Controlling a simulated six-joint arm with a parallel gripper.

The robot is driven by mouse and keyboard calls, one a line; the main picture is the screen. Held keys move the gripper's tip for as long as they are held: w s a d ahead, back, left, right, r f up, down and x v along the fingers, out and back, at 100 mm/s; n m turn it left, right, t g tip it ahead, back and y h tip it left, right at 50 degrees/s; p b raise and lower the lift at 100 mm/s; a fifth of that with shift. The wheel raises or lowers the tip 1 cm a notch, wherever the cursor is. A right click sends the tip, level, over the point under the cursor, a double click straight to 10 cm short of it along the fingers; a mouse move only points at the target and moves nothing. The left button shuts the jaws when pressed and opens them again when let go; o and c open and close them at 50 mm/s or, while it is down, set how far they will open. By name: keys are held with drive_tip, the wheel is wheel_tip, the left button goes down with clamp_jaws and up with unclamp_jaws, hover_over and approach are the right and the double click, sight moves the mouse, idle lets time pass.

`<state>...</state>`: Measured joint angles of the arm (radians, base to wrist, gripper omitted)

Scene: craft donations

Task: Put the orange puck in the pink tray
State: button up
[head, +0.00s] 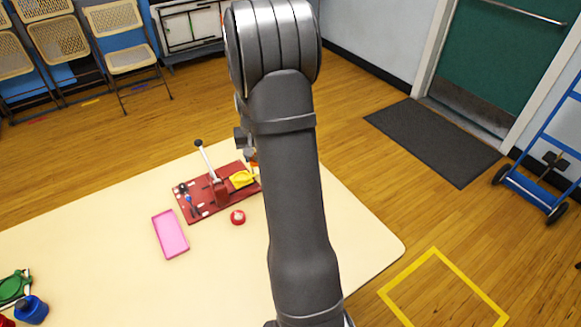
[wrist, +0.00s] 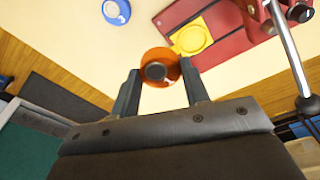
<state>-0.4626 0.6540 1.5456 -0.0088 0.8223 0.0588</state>
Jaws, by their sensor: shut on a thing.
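The orange puck (wrist: 160,62), with a dark round centre, is between the two fingertips of my gripper (wrist: 160,68) in the wrist view. My gripper is shut on it. In the head view only a sliver of orange shows beside my gripper, near the right end of the red board; my arm hides most of it. The pink tray (head: 170,234) lies on the table in the head view, left of and nearer than my gripper. It looks empty. The tray is not in the wrist view.
A red board (head: 213,209) with a lever press and a yellow piece (head: 242,179) lies behind the tray. A small red round thing (head: 238,217) sits right of the tray. A blue round thing (wrist: 116,11) shows in the wrist view.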

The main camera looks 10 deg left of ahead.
drive_tip(key=s+a+r+n, duration=0.2)
drive_tip(key=s+a+r, duration=0.2)
drive_tip(key=a, duration=0.6)
drive_tip(key=shift+n, duration=0.4)
drive_tip(key=s+a, duration=0.2)
drive_tip(key=a, duration=0.1)
drive_tip(key=s+a, duration=0.1)
drive_tip(key=shift+s+a+r, duration=0.25)
drive_tip(key=shift+s+a, duration=0.15)
drive_tip(key=shift+c, duration=0.2)
drive_tip(key=shift+n, duration=0.8)
drive_tip(key=s+a+f, duration=0.2)
drive_tip(key=s+f, duration=0.1)
drive_tip(key=s, duration=0.2)
drive_tip(key=s+a+f, duration=0.3)
drive_tip(key=s+f, duration=0.1)
drive_tip(key=s, duration=0.1)
drive_tip(key=s+a+f, duration=0.2)
drive_tip(key=s+f, duration=0.2)
drive_tip(key=s, duration=0.2)
drive_tip(key=shift+a, duration=0.15)
drive_tip(key=shift+f, duration=1.8)
drive_tip(key=shift+f, duration=0.25)
drive_tip(key=shift+f, duration=0.5)
drive_tip(key=shift+f, duration=0.15)
